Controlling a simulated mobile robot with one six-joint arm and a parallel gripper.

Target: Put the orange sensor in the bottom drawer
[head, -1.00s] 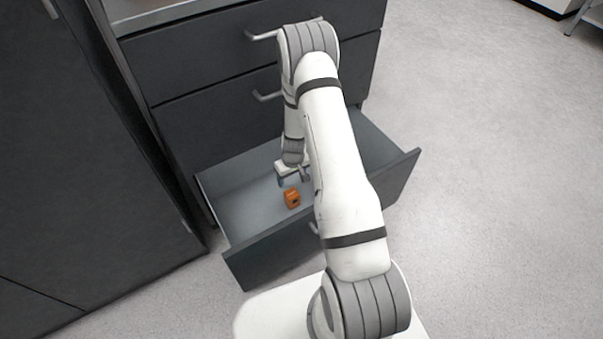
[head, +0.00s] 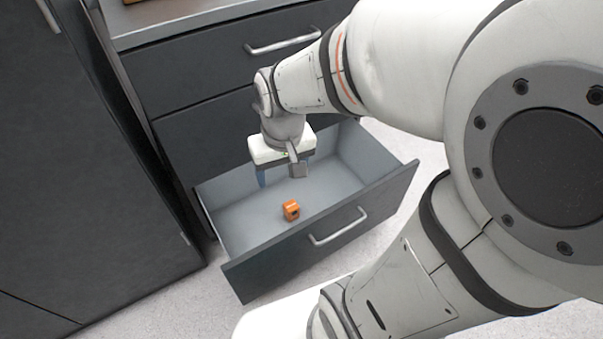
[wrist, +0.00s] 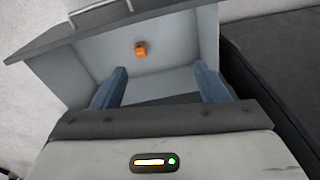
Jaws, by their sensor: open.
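The orange sensor (head: 291,210) is a small orange block with a dark spot. It lies on the floor of the open bottom drawer (head: 345,229), near its front wall. In the wrist view the sensor (wrist: 140,48) shows beyond the fingers, inside the drawer (wrist: 90,42). My gripper (head: 280,177) hangs above the rear part of the drawer, apart from the sensor. In the wrist view my gripper (wrist: 160,85) has its two blue-grey fingers spread wide, with nothing between them.
Closed drawers with bar handles (head: 283,42) stand above the open one. A dark cabinet (head: 80,180) stands close on the left. Pale speckled floor (head: 395,150) is clear to the right.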

